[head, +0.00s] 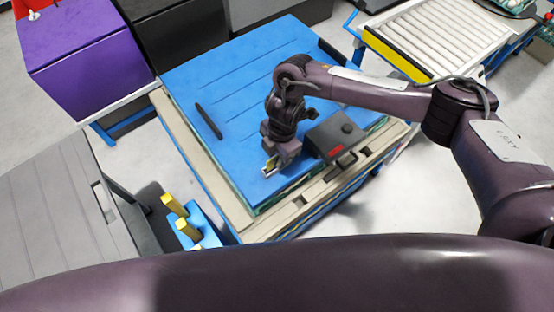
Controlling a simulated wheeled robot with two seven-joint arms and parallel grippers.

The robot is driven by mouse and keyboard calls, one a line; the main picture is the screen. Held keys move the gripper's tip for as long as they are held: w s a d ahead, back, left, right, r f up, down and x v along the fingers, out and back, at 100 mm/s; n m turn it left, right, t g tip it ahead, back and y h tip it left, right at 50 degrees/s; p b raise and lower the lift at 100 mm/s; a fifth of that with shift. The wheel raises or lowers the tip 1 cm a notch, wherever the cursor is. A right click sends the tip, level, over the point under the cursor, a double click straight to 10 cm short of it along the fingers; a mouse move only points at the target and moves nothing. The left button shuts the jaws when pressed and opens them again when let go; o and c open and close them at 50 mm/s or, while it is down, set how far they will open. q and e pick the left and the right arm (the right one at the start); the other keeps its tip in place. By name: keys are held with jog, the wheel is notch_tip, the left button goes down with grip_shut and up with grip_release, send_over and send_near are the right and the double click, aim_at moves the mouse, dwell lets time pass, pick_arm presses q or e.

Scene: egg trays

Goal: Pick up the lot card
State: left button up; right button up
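My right arm reaches in from the right over a large blue lid (232,112). My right gripper (269,168) points down at the lid's front part, just left of a dark grey box. A small pale and yellowish patch shows at its fingertips; I cannot tell whether it is finger or card. Whether the fingers are open or shut is too small to see. I cannot make out the lot card with certainty anywhere. My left gripper is not in view.
The dark grey box (338,134) with a red label sits close beside the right gripper. A black handle (208,121) lies on the lid. A purple crate (85,48) stands back left, a roller conveyor (445,33) back right, and a grey cabinet (60,205) left.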

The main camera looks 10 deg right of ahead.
grip_shut()
jog(key=shift+r, duration=0.15)
notch_tip(320, 180, up, 20)
dwell(0.8)
